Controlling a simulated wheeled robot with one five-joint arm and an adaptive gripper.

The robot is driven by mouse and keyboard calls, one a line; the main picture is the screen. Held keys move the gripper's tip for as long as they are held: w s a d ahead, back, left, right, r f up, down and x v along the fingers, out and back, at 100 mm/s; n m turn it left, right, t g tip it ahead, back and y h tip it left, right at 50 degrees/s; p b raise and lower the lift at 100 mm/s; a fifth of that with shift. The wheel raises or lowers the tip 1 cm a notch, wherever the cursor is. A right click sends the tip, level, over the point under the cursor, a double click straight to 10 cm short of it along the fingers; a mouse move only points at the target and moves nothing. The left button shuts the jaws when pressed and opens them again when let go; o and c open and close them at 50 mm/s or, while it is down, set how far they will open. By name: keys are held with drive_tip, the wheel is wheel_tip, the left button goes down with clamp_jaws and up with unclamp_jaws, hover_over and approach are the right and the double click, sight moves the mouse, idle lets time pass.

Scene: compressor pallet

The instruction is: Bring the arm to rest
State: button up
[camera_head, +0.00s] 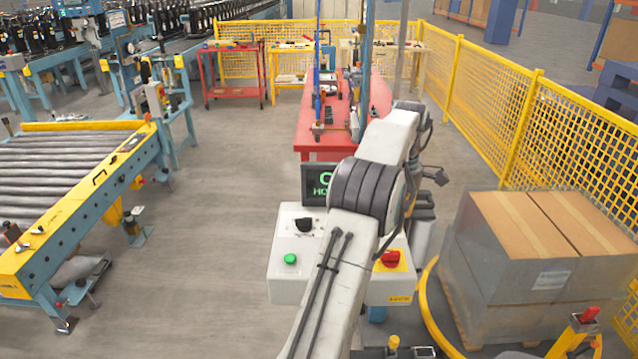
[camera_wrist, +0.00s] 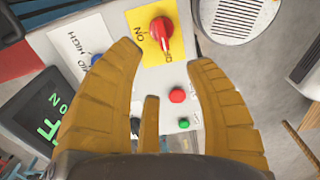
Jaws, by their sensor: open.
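My arm (camera_head: 352,215) reaches forward and stands raised over a white control box (camera_head: 287,270). A red button (camera_wrist: 177,95) and a green button (camera_wrist: 184,123) show between the fingers. In the head view, my arm covers part of the box, and I cannot make out the fingers.
A dark screen (camera_head: 316,184) with green text stands behind the box. Wrapped cartons (camera_head: 530,255) sit on a pallet at right, with a yellow ring (camera_head: 424,300) beside them. A roller conveyor (camera_head: 70,180) is at left, a red table (camera_head: 312,127) ahead. Floor between conveyor and box is clear.

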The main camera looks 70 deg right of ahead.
idle(0.3)
drive_tip(key=w+a+r+h, duration=0.1)
drive_tip(key=w+a+r, duration=0.3)
drive_tip(key=w, duration=0.5)
drive_tip(key=w+a+r, duration=0.2)
drive_tip(key=w+a, duration=0.4)
drive_tip(key=w, duration=0.3)
drive_tip(key=w+a+r+m+t, duration=0.1)
drive_tip(key=w+a, duration=0.3)
drive_tip(key=a, duration=0.3)
drive_tip(key=w+a+r+m, duration=0.1)
drive_tip(key=w+a, duration=0.3)
drive_tip(key=a, duration=0.3)
drive_tip(key=a+t, duration=0.2)
drive_tip(key=a, duration=1.1)
drive_tip(key=s+a+f+m, duration=0.1)
drive_tip(key=s+a+f, duration=0.1)
drive_tip(key=a, duration=0.5)
drive_tip(key=s+a+f+m+t+y, duration=0.1)
drive_tip(key=s+a+f, duration=0.2)
drive_tip(key=a, duration=0.4)
drive_tip(key=shift+s+f+m, duration=0.2)
drive_tip(key=shift+s+m, duration=0.1)
drive_tip(key=shift+s, duration=0.5)
